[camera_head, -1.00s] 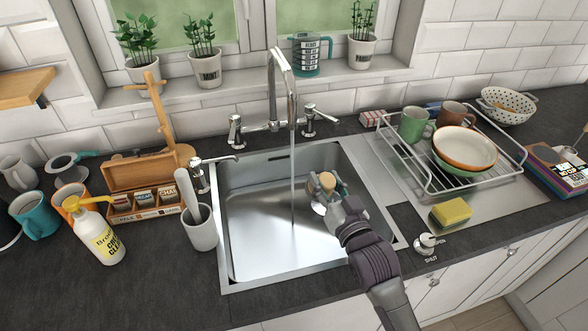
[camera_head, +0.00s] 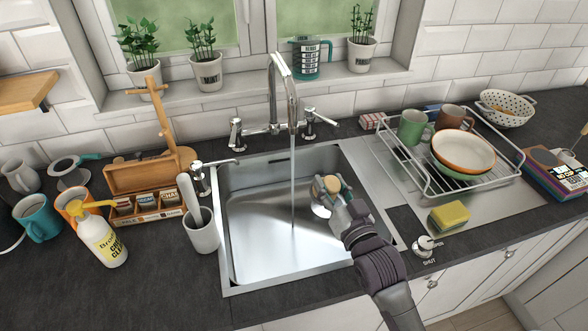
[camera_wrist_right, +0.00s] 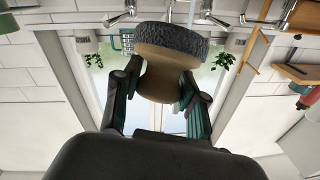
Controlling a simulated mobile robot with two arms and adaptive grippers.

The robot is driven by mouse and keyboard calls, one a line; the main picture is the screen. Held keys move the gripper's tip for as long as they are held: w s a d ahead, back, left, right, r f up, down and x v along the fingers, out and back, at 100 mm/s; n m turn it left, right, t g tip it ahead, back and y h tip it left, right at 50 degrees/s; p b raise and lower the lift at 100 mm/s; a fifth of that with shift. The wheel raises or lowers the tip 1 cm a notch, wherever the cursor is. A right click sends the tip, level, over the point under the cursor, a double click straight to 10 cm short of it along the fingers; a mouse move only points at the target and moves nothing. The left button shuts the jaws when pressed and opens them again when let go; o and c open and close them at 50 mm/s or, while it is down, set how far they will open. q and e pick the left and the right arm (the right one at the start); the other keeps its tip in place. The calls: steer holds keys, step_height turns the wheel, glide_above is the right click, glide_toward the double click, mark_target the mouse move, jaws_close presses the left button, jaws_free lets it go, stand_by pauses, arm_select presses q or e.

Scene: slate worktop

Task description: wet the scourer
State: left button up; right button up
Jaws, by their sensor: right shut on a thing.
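The scourer is a dark grey woolly disc (camera_wrist_right: 173,40) with a wooden knob. My right gripper (camera_wrist_right: 164,88) is shut on the knob (camera_wrist_right: 162,75), one finger on each side. In the head view, my right gripper (camera_head: 331,189) holds the scourer (camera_head: 321,210) over the right part of the steel sink (camera_head: 255,262), and its fingers hide part of it. A thin stream of water (camera_head: 293,175) falls from the tall tap (camera_head: 290,85) into the sink. The scourer is to the right of the stream, apart from it. My left gripper is out of view.
Left of the sink stand a grey pot (camera_head: 201,233), a spray bottle (camera_head: 102,240) and a wooden box (camera_head: 150,175). On the right are a wire dish rack (camera_head: 478,182) with crockery, a yellow-green sponge (camera_head: 449,215) and a knob marked shut (camera_head: 426,244).

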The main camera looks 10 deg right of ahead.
arm_select(q)
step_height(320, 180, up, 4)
steer(key=p, duration=0.3)
arm_select(e)
steer(key=s+d+r, duration=0.2)
steer(key=s+r, duration=0.1)
steer(key=shift+s+d, duration=0.1)
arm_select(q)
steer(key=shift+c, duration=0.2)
